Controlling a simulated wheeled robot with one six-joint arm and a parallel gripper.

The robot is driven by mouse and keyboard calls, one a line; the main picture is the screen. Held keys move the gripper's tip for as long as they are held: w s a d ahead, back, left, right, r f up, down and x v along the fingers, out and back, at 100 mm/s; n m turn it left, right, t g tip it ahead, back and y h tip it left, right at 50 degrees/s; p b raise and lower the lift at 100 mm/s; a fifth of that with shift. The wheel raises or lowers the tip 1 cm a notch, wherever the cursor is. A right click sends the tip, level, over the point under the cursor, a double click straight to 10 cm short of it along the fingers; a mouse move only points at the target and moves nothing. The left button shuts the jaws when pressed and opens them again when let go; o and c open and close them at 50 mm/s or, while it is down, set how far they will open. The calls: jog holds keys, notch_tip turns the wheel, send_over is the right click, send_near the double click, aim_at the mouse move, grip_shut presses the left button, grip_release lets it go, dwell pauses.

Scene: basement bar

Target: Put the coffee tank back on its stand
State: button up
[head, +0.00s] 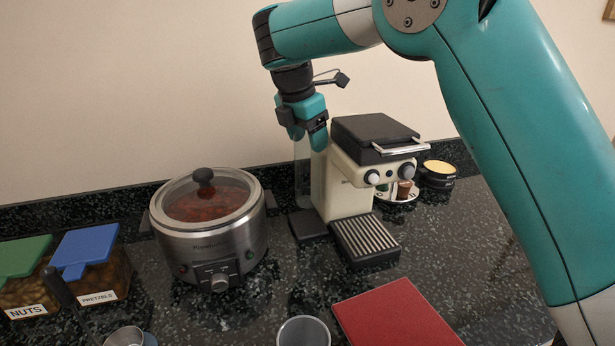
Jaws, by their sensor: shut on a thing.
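The coffee tank (302,178) is a clear, upright container at the left side of the cream coffee machine (345,188). My gripper (305,137) points down and is shut on the tank's upper part; its fingers hide part of the top. A dark, flat stand (308,226) lies low beside the machine, under the tank. The tank's lower edge is faint, and I cannot tell whether it touches the stand.
A slow cooker (212,235) stands close on the left. The machine's ribbed drip tray (366,238) juts forward. Jars of nuts (25,285) and pretzels (97,275) are at far left.

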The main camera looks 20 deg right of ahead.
jog(key=shift+f+b, duration=0.55)
jog(key=shift+f, duration=2.3)
jog(key=o, duration=1.4)
notch_tip(320, 180, up, 13)
jog(key=m+p, duration=0.3)
jog(key=p, duration=0.2)
send_over(307, 159)
jog(key=s, duration=0.3)
jog(key=s+a+f+m+y, duration=0.1)
jog(key=s+m, duration=0.3)
jog(key=s, duration=0.5)
jog(key=s+a+f+m+y, duration=0.1)
jog(key=s+f+m+y, duration=0.1)
jog(key=s, duration=0.8)
jog(key=s+a+f+m+g+y, duration=0.1)
jog(key=s+m+y, duration=0.3)
jog(key=s, duration=0.6)
jog(key=shift+s+a+f+m, duration=0.1)
jog(key=shift+a+f+m, duration=0.1)
jog(key=shift+m, duration=0.4)
jog(key=shift+s+a+f+m, duration=0.1)
jog(key=shift+f+m, duration=0.1)
jog(key=shift+m, duration=0.4)
